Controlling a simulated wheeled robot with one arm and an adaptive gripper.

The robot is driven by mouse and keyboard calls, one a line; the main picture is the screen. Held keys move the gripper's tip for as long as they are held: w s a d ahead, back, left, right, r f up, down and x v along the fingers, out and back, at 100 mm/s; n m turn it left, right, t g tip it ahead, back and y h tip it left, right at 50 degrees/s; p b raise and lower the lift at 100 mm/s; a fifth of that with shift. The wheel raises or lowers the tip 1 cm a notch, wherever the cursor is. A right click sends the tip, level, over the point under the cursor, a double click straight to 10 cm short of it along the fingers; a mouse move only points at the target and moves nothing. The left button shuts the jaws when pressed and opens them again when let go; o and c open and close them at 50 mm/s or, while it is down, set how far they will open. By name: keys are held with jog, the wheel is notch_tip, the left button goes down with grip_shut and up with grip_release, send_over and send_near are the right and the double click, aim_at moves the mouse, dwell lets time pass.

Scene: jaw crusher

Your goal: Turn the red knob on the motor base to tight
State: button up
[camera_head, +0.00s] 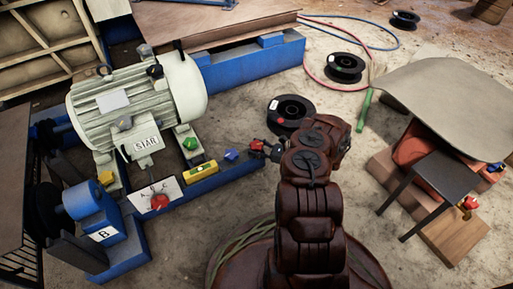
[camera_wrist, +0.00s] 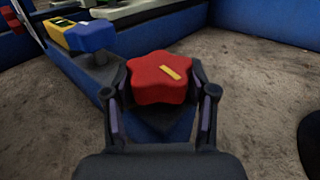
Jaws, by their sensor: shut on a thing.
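The red knob (camera_wrist: 157,72) is star-shaped with a yellow stripe slanting on its top. It sits at the end of the blue motor base rail (camera_head: 215,180); it also shows at my gripper's tip in the head view (camera_head: 256,145). My gripper (camera_wrist: 160,90) is shut on the knob, one finger on each side. In the head view my gripper (camera_head: 268,150) reaches the rail end from the right. The part under the knob is mostly hidden. The grey motor (camera_head: 135,100) with a STAR label stands on the base.
A blue knob (camera_head: 231,155) and a yellow level (camera_head: 201,173) sit further along the rail. A white panel carries another red knob (camera_head: 160,202). A black reel (camera_head: 287,112) lies on the floor close behind my gripper.

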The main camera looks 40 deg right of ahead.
jog(key=c, duration=0.5)
jog(key=shift+m+t+h, duration=0.3)
jog(key=shift+m+h, duration=0.1)
jog(key=shift+h, duration=0.1)
jog(key=shift+a+m+t+h, duration=0.1)
jog(key=shift+m+t+h, duration=0.45)
jog(key=shift+h, duration=0.35)
jog(key=m+t+h, duration=0.1)
jog(key=m+h, duration=0.1)
jog(key=h, duration=0.1)
jog(key=m+h, duration=0.3)
jog(key=h, duration=0.1)
jog(key=shift+f+t, duration=0.1)
jog(key=shift+t, duration=0.25)
jog(key=m+h, duration=0.2)
jog(key=h, duration=0.1)
jog(key=m+g+h, duration=0.1)
jog(key=m+h, duration=0.1)
jog(key=h, duration=0.2)
jog(key=shift+m+h, duration=0.3)
jog(key=shift+m, duration=0.05)
jog(key=shift+m+g+h, duration=0.5)
jog(key=shift+h, duration=0.2)
jog(key=shift+d+m+g+h, duration=0.2)
jog(key=shift+m+g+h, duration=0.35)
jog(key=shift+h, duration=0.25)
